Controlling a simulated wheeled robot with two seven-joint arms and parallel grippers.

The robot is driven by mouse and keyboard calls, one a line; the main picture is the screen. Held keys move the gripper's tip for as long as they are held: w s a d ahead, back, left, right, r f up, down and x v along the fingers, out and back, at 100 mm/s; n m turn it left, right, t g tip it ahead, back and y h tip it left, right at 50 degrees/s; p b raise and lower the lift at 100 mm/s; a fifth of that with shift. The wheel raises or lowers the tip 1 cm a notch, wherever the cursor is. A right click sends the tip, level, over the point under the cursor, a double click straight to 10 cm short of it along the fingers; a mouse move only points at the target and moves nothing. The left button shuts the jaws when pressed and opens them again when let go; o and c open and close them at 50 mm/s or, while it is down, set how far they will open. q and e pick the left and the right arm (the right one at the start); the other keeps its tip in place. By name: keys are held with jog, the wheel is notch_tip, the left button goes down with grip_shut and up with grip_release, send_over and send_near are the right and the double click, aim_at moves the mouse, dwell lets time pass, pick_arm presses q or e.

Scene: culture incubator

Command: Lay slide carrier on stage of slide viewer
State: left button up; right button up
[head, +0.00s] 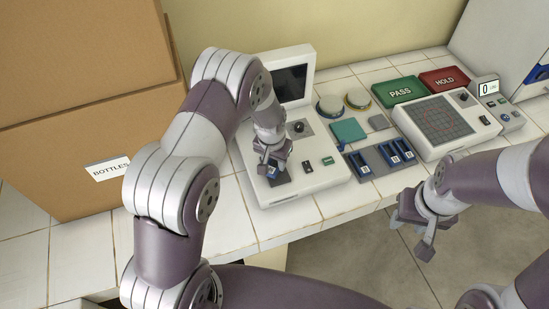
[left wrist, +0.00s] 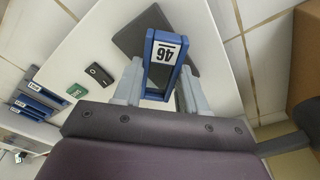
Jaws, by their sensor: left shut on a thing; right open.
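My left gripper (head: 273,165) is shut on a blue slide carrier (head: 272,171), just above or on the dark stage of the slide viewer. In the left wrist view the carrier (left wrist: 162,62), labelled 46, sits between the two fingers (left wrist: 157,85). It partly covers the dark square stage (left wrist: 132,40); I cannot tell whether it touches it. The slide viewer (head: 318,181) is a white unit with a dark screen (head: 291,84) at its back. My right gripper (head: 419,235) is open and empty, off the front edge of the counter.
Several blue carriers stand in a grey rack (head: 379,162) right of the viewer. Beyond are a teal pad (head: 348,131), two round dishes, a green PASS pad (head: 400,91), a red HOLD pad (head: 444,79) and a white grid device (head: 444,120). A large cardboard box (head: 75,130) stands left.

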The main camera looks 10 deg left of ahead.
pick_arm(q)
jog(key=shift+s+r, duration=0.1)
jog(key=shift+w+f, duration=0.3)
jog(key=shift+s+f, duration=0.1)
jog(key=shift+f, duration=0.05)
jog(key=shift+b, duration=0.3)
jog(key=shift+f, duration=0.1)
jog(key=shift+f, duration=0.15)
jog(key=o, duration=1.2)
